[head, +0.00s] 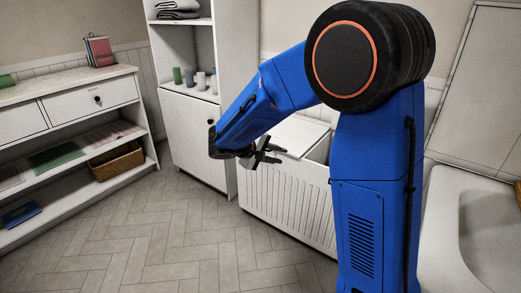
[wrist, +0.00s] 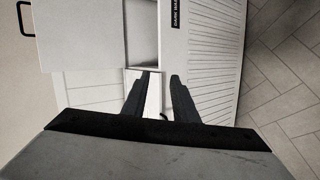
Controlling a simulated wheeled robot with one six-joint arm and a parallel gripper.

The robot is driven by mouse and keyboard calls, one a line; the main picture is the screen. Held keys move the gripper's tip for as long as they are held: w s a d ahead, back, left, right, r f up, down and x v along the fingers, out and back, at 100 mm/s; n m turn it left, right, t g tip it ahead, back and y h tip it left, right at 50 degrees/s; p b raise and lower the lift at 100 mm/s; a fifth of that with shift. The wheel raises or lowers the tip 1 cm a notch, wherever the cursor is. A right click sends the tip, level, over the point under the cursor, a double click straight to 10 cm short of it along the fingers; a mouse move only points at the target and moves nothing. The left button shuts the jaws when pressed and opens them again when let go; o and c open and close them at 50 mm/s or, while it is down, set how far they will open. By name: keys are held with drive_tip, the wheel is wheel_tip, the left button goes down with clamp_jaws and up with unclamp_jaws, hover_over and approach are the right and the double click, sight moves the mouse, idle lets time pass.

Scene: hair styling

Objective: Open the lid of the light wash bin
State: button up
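A white laundry bin (head: 290,200) with a slatted front stands beside the cabinet in the head view. A flat pale lid (head: 300,135) covers its left part, and a dark gap shows to the right of that lid. In the wrist view the bin front (wrist: 205,60) carries a partly visible label (wrist: 175,14) reading "DARK WA…"; no light wash label is readable. My gripper (head: 272,153) is at the bin's upper front edge, on the left. In the wrist view its dark fingers (wrist: 160,78) are apart, with a pale surface behind them. I cannot tell whether they touch the bin.
A tall white cabinet (head: 195,130) with bottles stands left of the bin. A white bathtub (head: 480,215) is at the right. A low shelf unit (head: 70,120) with a wicker basket (head: 118,163) is at the left. The tiled floor (head: 150,230) in front is clear.

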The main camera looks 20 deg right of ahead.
drive_tip(key=w+a+f+n+t+h, duration=0.1)
drive_tip(key=w+a+f+n+t, duration=0.2)
drive_tip(key=w+a, duration=0.4)
drive_tip(key=w+a+f+t, duration=0.2)
drive_tip(key=w+a+f, duration=0.3)
drive_tip(key=w+a, duration=0.15)
drive_tip(key=x, duration=1.1)
drive_tip(key=r+x, duration=0.1)
drive_tip(key=x, duration=0.5)
drive_tip(key=shift+w+d+f, duration=0.15)
drive_tip(key=shift+w+d, duration=0.15)
drive_tip(key=shift+d, duration=0.05)
drive_tip(key=shift+f, duration=0.1)
clamp_jaws()
